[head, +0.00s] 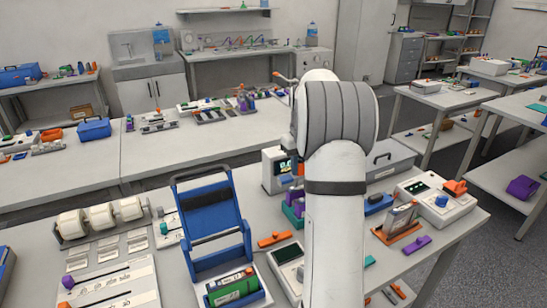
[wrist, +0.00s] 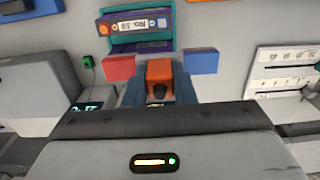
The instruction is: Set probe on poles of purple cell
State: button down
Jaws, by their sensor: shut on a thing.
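My gripper (wrist: 160,92) is shut on an orange probe handle (wrist: 160,72) with a dark round part, low in the middle of the wrist view. A red block (wrist: 118,67) and a blue block (wrist: 200,62) stand out on either side of it, seemingly the probe's two ends. A gap shows between the blocks and the cell in the picture; contact is not visible. My arm hides the gripper and probe in the head view.
A blue folding stand (head: 212,225) with a green pack (head: 233,287) is further left. At right are an orange stand (head: 397,232) and a white device (head: 437,200). A white labelled panel (wrist: 282,72) lies right in the wrist view.

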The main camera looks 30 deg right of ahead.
jog(key=s+d+r+p, duration=0.2)
jog(key=s+d, duration=0.1)
jog(key=d, duration=0.1)
jog(key=shift+s+a+f+b, duration=0.1)
jog(key=shift+s+f+b, duration=0.05)
jog(key=shift+f+b, duration=2.3)
jog(key=shift+f, duration=1.05)
jog(key=shift+r, duration=0.1)
notch_tip(320, 180, up, 7)
jog(key=p, duration=0.5)
jog(key=shift+p, duration=0.3)
dwell(2.9)
